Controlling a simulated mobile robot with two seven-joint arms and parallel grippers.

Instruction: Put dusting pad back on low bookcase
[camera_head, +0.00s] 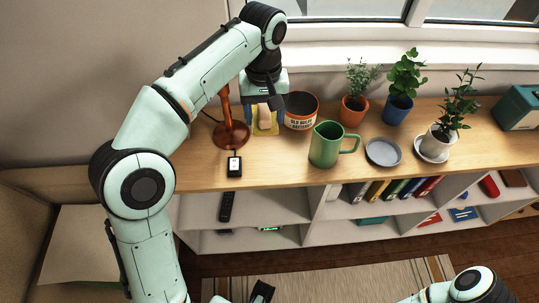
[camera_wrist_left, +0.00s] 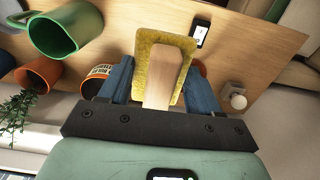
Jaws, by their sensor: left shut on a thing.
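The dusting pad, a yellow pad with a pale wooden handle, shows in the wrist view (camera_wrist_left: 178,42) and in the head view (camera_head: 265,124). My left gripper (camera_head: 266,100) points down over the back left of the low bookcase (camera_head: 290,172). In the wrist view its blue fingers (camera_wrist_left: 160,84) are shut on the pad's handle. The pad is over the wooden top, between the red-brown stand and the tin; whether it touches the top I cannot tell. My right arm (camera_head: 475,284) shows only partly at the lower edge; its jaws are not clear.
A red-brown stand (camera_head: 231,132) is left of the pad, and a labelled tin (camera_head: 300,110) is close on its right. A small black device (camera_head: 234,166) lies in front. A green jug (camera_head: 326,145), a grey saucer (camera_head: 383,152) and potted plants (camera_head: 354,108) stand further right.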

